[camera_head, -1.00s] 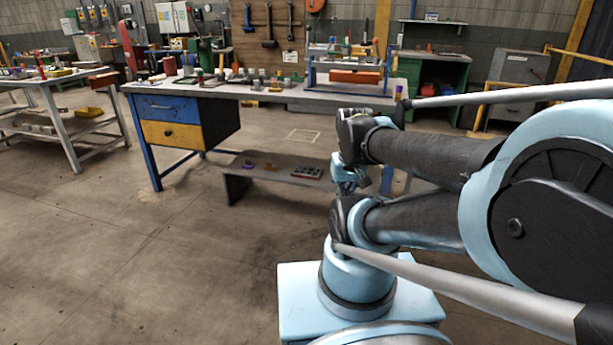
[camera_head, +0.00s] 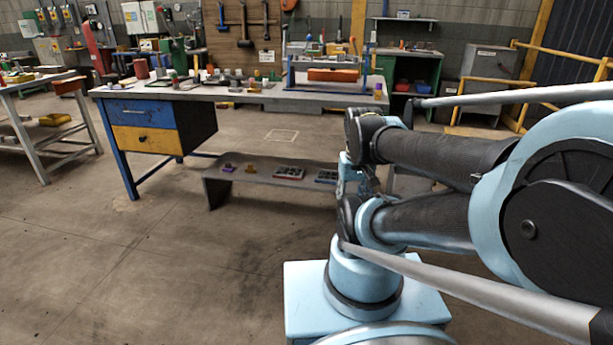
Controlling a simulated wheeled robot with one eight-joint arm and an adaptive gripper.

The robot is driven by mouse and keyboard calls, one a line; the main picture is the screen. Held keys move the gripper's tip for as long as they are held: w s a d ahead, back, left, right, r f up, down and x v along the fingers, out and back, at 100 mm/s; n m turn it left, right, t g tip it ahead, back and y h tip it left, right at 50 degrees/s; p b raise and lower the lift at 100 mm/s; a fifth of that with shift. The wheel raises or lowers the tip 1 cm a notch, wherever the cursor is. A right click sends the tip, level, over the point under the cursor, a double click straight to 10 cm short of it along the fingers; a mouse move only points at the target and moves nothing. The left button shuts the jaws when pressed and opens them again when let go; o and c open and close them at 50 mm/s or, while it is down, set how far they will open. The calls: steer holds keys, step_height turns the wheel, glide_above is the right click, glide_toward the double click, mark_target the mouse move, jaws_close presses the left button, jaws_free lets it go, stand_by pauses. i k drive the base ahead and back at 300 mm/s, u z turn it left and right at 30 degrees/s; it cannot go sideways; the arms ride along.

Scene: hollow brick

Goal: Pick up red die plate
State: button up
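A flat plate (camera_head: 289,172) with a dark patterned top and a hint of red at its edge lies on the low grey bench under the worktable. A second similar plate (camera_head: 326,176) lies to its right, partly hidden by my arm. Both are too small to tell their colour surely. My folded arm fills the right side of the view.
The low bench (camera_head: 240,182) also bears a small purple piece (camera_head: 228,168) and a yellowish piece (camera_head: 250,168). The worktable (camera_head: 235,96) above has blue and yellow drawers and many tools. Another table (camera_head: 40,78) stands at left. The floor (camera_head: 130,270) before them is clear.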

mark_target(285, 171)
steer(key=z, duration=1.6)
steer(key=k, duration=1.1)
steer(key=u, duration=1.15)
steer(key=i, duration=1.1)
steer(key=z, duration=0.05)
